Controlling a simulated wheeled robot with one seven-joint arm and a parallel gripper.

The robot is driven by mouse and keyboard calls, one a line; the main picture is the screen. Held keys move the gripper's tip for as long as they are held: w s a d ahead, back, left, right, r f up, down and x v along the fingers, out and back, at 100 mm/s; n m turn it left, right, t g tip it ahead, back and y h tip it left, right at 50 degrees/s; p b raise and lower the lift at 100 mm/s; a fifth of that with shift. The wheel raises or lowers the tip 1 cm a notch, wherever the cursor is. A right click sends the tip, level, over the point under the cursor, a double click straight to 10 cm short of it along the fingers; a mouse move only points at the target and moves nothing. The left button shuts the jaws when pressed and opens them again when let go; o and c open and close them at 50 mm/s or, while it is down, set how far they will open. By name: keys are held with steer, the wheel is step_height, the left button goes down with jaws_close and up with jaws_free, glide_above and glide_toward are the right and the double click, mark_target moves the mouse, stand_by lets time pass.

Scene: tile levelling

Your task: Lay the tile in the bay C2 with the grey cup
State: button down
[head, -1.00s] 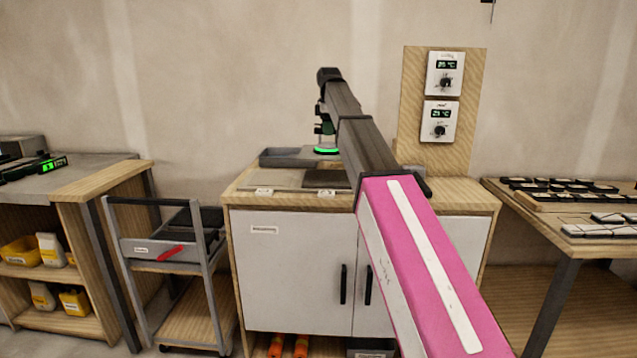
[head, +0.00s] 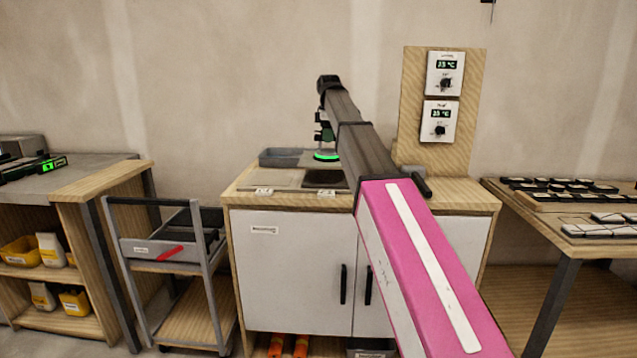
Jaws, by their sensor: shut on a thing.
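My gripper (head: 325,136) is over the back of the cabinet top (head: 455,194), seen small and partly behind my own arm. It is shut on a tool with a bright green ring (head: 326,157) at its lower end. I cannot tell whether this tool is the grey cup, nor whether a tile hangs under it. Below and in front of it are a light grey plate (head: 270,180) and a dark square (head: 327,180), each with a small label at the front edge. The bay names are too small to read.
A grey tray (head: 280,158) stands at the back left of the cabinet top. Two thermostats hang on a wooden board (head: 410,120). A trolley (head: 190,265) stands left of the cabinet. A table with rows of tiles (head: 600,230) is at the right.

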mark_target(328, 150)
steer(key=shift+f, duration=3.3)
stand_by(1.5)
steer(key=c, duration=0.9)
jaws_free()
